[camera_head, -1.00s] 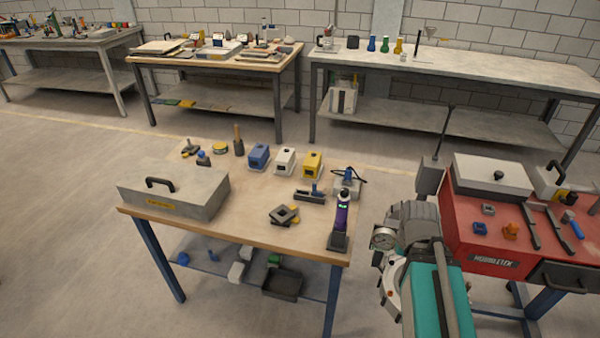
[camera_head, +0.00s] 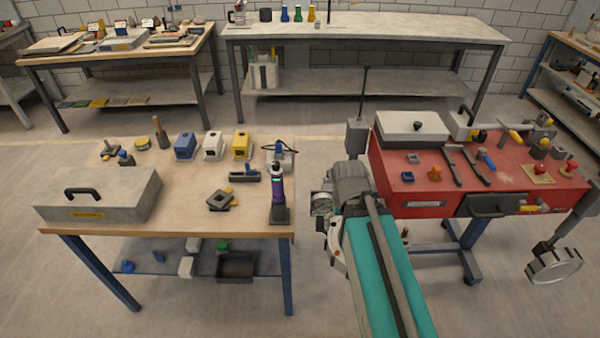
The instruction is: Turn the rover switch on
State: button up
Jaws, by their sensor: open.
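I cannot make out a rover or a switch marked as its own in this view. Small red knobs show at the right of the red bench (camera_head: 385,165): one on a yellow plate (camera_head: 537,180), and another red knob (camera_head: 571,167) to its right. I cannot tell what either works. My teal arm link rises from the bottom centre, between the wooden table and the red bench. My gripper does not show.
A wooden table (camera_head: 160,215) at left holds a grey case (camera_head: 115,195), coloured boxes and a dark upright device (camera_head: 278,190). A grey lidded box (camera_head: 410,128) and tools lie on the red bench. Another table (camera_head: 370,30) stands behind. Floor shows between.

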aim_at(539, 168)
jog(key=z, duration=0.95)
